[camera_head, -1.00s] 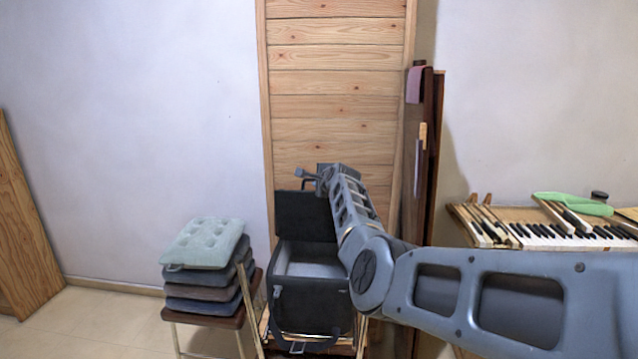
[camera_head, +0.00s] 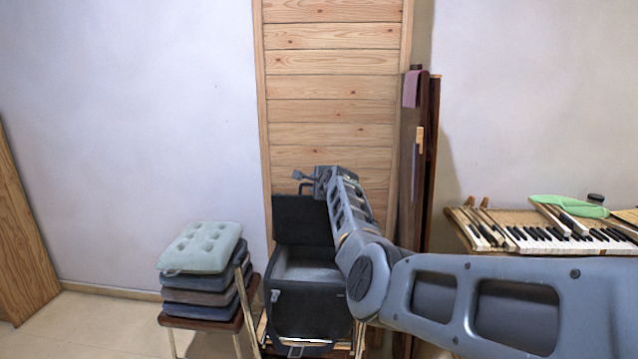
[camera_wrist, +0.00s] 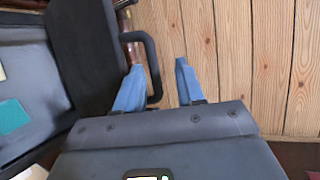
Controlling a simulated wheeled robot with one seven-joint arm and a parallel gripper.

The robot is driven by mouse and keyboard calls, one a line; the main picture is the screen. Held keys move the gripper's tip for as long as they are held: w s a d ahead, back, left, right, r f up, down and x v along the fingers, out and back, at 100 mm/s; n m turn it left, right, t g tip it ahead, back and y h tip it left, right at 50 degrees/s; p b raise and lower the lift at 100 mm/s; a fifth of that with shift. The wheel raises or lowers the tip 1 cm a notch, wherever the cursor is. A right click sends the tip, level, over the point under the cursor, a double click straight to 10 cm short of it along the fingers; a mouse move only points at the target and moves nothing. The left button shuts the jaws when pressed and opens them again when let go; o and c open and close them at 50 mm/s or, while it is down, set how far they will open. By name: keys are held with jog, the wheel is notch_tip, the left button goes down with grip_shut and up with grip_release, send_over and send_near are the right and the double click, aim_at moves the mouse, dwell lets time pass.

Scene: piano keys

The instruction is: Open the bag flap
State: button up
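A dark grey bag (camera_head: 303,310) sits on a chair, its light grey inside showing. Its dark flap (camera_head: 298,220) stands upright at the back, raised off the opening; it also shows in the wrist view (camera_wrist: 85,45) at left. A black loop handle (camera_wrist: 153,66) sticks out from the flap's edge. My gripper (camera_head: 307,176) is at the top of the flap. In the wrist view my gripper (camera_wrist: 155,78) has its two blue fingers apart, with part of the handle loop between them. Whether either finger touches the handle I cannot tell.
A wooden panel (camera_head: 335,65) stands right behind the bag. A stack of cushions (camera_head: 203,250) on a stool is at left. A dark upright board (camera_head: 412,170) and a piano keyboard (camera_head: 565,238) are at right. Floor shows at lower left.

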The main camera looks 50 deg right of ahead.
jog(key=v, duration=0.7)
jog(key=shift+s+r, duration=0.15)
jog(key=shift+s, duration=0.05)
jog(key=shift+a, duration=0.1)
dwell(0.4)
